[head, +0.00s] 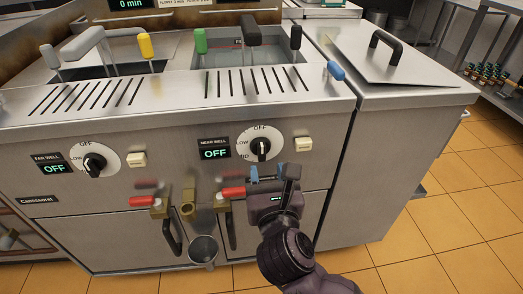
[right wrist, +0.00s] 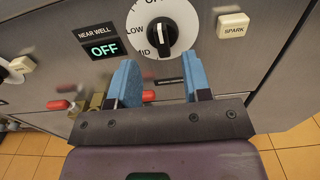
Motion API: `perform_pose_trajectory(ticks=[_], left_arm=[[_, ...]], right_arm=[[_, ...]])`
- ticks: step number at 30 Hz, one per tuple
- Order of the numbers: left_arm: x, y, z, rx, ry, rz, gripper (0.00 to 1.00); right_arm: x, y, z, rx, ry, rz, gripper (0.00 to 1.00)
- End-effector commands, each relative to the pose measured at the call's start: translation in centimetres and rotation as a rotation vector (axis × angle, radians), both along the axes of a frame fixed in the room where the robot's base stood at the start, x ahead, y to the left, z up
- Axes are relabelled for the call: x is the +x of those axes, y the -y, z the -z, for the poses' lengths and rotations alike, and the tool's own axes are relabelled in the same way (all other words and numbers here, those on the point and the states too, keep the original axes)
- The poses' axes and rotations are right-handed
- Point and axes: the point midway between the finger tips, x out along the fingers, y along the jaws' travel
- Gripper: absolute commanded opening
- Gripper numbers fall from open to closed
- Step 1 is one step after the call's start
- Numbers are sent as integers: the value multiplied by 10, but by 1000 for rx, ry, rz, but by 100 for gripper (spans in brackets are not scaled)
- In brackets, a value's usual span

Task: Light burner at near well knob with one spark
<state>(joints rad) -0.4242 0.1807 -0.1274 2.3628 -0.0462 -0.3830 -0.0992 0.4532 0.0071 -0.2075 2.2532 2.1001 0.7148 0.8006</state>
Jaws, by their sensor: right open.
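The near well knob (head: 260,149) is a black knob on a white dial, right of the NEAR WELL display (head: 214,153), which reads OFF. In the right wrist view the knob (right wrist: 163,33) is just beyond my fingertips, roughly centred between them, its pointer up toward the OFF mark. The cream SPARK button (head: 303,144) is right of the knob; it also shows in the right wrist view (right wrist: 233,26). My right gripper (head: 272,170) is open and empty, just below and in front of the knob. Its blue fingers (right wrist: 162,62) appear apart from the knob. My left gripper is out of view.
The far well knob (head: 94,162) and its display (head: 54,168), reading OFF, are to the left. Red-handled valves (head: 233,192) and a metal cup (head: 203,249) stick out below the panel. Colored basket handles (head: 253,30) stand above.

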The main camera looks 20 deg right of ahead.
Motion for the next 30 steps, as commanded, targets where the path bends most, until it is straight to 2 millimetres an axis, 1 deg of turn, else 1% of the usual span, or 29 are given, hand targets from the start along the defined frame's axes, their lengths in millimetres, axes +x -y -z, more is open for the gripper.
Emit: perform_pose_trajectory(ticks=[1, 9, 15, 21, 29, 30], left_arm=[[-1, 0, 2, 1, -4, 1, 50], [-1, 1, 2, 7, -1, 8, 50], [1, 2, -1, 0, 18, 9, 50], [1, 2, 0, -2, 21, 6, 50], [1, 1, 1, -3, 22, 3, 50], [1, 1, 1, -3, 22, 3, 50]], right_arm=[[8, 2, 1, -2, 0, 0, 45], [45, 13, 2, -3, -2, 0, 45], [64, 18, 2, -3, -2, 0, 45], [72, 21, 1, -3, -2, 1, 45], [72, 21, 1, -2, -2, 1, 45], [72, 21, 1, -2, -2, 1, 39]])
